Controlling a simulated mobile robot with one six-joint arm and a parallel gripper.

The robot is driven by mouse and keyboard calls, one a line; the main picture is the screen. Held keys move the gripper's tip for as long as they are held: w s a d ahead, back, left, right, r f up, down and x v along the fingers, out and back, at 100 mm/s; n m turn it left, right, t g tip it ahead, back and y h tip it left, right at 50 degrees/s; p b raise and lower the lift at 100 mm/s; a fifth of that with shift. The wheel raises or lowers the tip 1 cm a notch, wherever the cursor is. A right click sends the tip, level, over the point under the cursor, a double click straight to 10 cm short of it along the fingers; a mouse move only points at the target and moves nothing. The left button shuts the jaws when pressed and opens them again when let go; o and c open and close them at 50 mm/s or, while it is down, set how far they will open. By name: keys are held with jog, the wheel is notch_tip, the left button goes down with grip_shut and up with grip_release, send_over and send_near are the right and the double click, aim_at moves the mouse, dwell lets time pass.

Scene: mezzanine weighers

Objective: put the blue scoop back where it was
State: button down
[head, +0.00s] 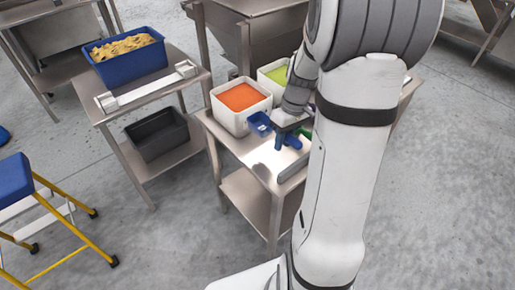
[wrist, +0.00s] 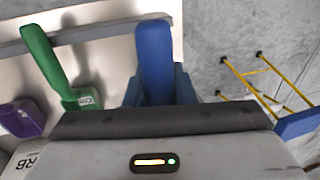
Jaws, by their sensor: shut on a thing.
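The blue scoop (head: 260,124) is in my gripper (head: 279,131), over the front part of a steel table (head: 245,148), just right of the white bin with orange contents. In the wrist view the blue scoop (wrist: 155,58) points its handle up the picture, and its lower part is hidden behind my gripper's body. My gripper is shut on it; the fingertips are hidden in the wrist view. I cannot tell whether the scoop touches the table. A green scoop (wrist: 43,58) and a purple scoop (wrist: 22,118) lie to its left in the wrist view.
White bins with orange (head: 228,118) and green (head: 266,88) contents stand on the table. A grey rail (wrist: 90,35) crosses the tabletop. A side table (head: 125,105) at left holds a blue tub (head: 128,68). A yellow-framed step stool (head: 60,225) stands at lower left.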

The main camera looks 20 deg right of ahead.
jog(key=f, duration=0.5)
jog(key=shift+d+f, duration=0.25)
jog(key=shift+f, duration=0.15)
jog(key=shift+d+x, duration=0.2)
jog(key=shift+x, duration=0.75)
jog(key=shift+d+x, duration=0.15)
jog(key=shift+x, duration=0.75)
jog(key=shift+w+f, duration=0.1)
jog(key=shift+f, duration=0.05)
jog(key=shift+f, duration=0.15)
jog(key=c, duration=1.2)
grip_release()
jog(key=shift+c, duration=0.2)
